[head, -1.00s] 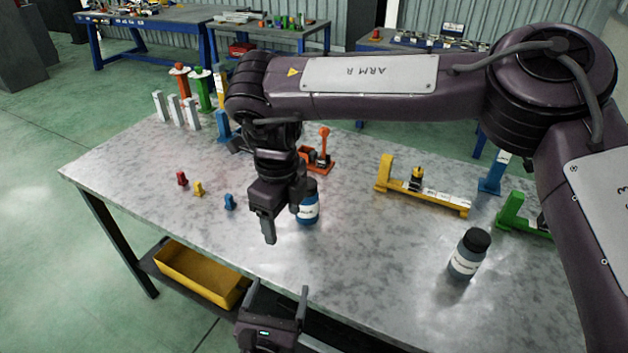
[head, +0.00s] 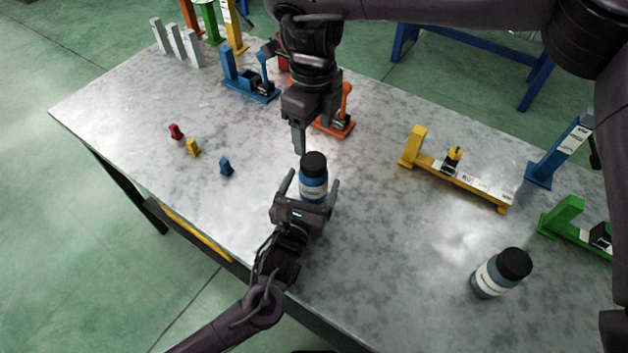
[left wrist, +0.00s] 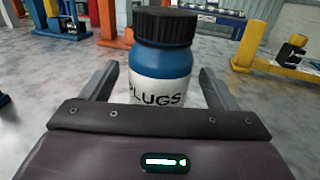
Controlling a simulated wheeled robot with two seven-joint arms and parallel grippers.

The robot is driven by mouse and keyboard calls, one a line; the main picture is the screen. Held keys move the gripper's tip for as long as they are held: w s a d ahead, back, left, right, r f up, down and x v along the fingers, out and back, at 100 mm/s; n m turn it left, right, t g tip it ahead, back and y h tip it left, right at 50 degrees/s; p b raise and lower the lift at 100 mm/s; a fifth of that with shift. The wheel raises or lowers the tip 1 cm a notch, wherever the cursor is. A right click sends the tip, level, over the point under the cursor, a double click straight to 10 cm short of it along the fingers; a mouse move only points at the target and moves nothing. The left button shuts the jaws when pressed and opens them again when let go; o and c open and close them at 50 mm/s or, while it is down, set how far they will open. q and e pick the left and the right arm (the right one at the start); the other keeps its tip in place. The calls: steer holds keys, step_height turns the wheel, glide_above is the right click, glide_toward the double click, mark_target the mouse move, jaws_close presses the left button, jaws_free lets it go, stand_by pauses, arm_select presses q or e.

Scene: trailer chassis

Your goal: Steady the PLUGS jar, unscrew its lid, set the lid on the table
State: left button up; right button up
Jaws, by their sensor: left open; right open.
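The PLUGS jar (head: 313,184) is blue with a white label and a black lid (head: 314,163). It stands upright on the table, lid on. In the left wrist view the jar (left wrist: 160,80) shows its label reading "PLUGS". My left gripper (head: 307,187) is open, with one finger on each side of the jar; gaps show between fingers and jar in the left wrist view. My right gripper (head: 299,140) is open and empty, pointing down above the table, just behind and left of the lid; one of its fingers is mostly hidden.
A second jar (head: 500,273) with a black lid stands at the right. Small red (head: 176,131), yellow (head: 193,147) and blue (head: 226,167) pieces lie at the left. Blue (head: 250,88), orange (head: 337,122), yellow (head: 455,180) and green (head: 572,225) fixtures stand along the back and right.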

arm_select(q)
steer(key=shift+x, duration=1.25)
